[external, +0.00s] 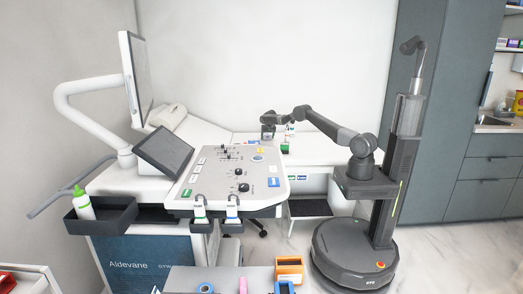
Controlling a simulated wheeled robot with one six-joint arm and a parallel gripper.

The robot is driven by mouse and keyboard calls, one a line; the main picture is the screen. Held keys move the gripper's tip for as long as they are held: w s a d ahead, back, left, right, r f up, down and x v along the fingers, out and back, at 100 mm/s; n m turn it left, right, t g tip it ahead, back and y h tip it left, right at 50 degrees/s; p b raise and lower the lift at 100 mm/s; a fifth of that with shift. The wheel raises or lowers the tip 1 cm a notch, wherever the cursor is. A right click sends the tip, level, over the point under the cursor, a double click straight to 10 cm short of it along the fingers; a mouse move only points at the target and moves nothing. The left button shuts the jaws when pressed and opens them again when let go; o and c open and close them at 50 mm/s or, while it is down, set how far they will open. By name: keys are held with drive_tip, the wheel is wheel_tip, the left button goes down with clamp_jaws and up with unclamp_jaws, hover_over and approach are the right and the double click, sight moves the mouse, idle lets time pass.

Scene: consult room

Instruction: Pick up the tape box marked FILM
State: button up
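Several small coloured items are in view, but no FILM marking is readable, so I cannot tell which one is the tape box. A blue and white box (273,182) lies on the right front of the grey console panel (215,178). A small yellow item (261,150) and a blue ring-shaped item (258,158) are at the panel's back right. A green item (285,147) stands just beyond the panel's right back edge. My gripper (268,134) points down above the panel's back edge, left of the green item. Its fingers are too small to tell open from shut.
A tilted dark screen (164,150) and a monitor on a white arm (135,75) stand left of the panel. A white couch (325,150) runs behind. In front, a table holds an orange bin (289,270) and a pink item (243,285).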

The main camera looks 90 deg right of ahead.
drive_tip(key=c, duration=0.6)
drive_tip(key=shift+r, duration=0.1)
drive_tip(key=shift+c, duration=0.2)
